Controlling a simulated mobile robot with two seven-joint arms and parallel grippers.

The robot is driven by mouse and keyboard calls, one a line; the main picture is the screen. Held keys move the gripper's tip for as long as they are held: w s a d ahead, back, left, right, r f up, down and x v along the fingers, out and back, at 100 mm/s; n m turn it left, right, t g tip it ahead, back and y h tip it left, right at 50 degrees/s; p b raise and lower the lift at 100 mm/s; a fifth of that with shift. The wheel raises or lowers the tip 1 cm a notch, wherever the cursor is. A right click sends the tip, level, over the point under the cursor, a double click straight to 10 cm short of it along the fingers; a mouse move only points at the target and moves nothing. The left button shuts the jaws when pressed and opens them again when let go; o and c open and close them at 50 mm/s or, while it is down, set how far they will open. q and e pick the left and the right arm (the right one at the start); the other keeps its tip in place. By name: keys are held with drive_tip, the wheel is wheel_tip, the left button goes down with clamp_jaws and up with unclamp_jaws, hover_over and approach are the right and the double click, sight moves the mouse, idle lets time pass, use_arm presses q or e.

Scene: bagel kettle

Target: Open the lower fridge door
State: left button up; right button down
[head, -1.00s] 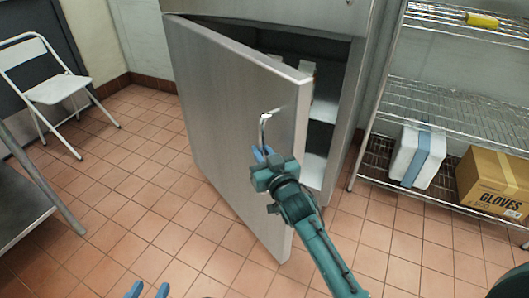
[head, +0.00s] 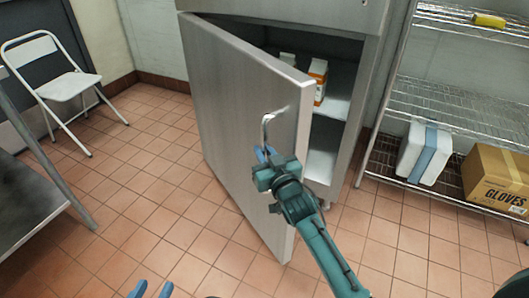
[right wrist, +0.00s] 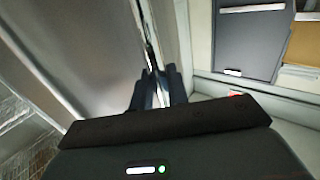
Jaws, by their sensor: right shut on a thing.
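The lower fridge door (head: 240,110) is a grey steel panel hinged at the left, and it stands partly open. Its metal handle (head: 265,128) is near the free right edge. My right gripper (head: 262,156) is shut on the lower part of the handle. In the right wrist view the fingers (right wrist: 155,88) close around the thin handle bar. The fridge inside (head: 338,100) shows shelves with cartons (head: 318,80). My left gripper (head: 151,290) is at the bottom edge of the head view, its two blue fingertips apart with nothing visible between them.
A wire rack (head: 445,100) stands right of the fridge, with a GLOVES box (head: 497,180) and a white box with a blue band (head: 420,155). A folding chair (head: 70,88) and a steel table (head: 30,190) are at the left. Tiled floor between is clear.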

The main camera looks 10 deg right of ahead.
use_arm(q)
drive_tip(key=shift+w, duration=0.1)
drive_tip(key=shift+r, duration=0.1)
use_arm(e)
drive_tip(key=c, duration=1.4)
unclamp_jaws()
drive_tip(key=shift+c, duration=0.2)
use_arm(q)
drive_tip(key=shift+w+d+f+g+p, duration=0.2)
drive_tip(key=shift+d+f+g+p, duration=0.1)
drive_tip(key=shift+p, duration=0.55)
use_arm(e)
drive_tip(key=v, duration=1.3)
drive_tip(key=shift+s, duration=0.1)
use_arm(q)
drive_tip(key=shift+s, duration=0.15)
